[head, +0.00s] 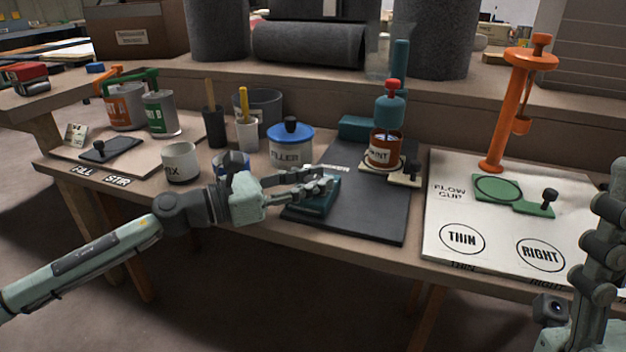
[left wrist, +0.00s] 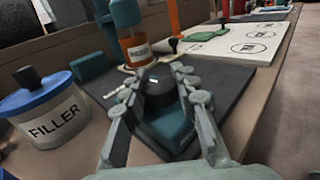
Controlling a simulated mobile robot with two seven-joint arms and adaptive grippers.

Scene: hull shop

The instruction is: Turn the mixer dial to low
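The mixer stands on a dark base board (head: 372,210). Its teal motor head (head: 390,110) with a red cap is above an orange paint can (head: 384,150). At the board's front-left corner is a teal control box (head: 318,208); its dark round dial (left wrist: 160,93) shows in the left wrist view. My left gripper (head: 318,184) reaches over the box from the left. Its fingers stand apart on either side of the dial; whether they touch it is unclear. The dial's markings are hidden or too small to read. My right gripper (head: 606,235) is at the right edge, pointing up, its opening unclear.
A blue-lidded filler tub (head: 290,148) stands left of the board, close to my left gripper. A white cup (head: 180,163) is further left. The white flow cup board (head: 470,200) with an orange stand (head: 500,120) lies to the right. The dark board's front right is bare.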

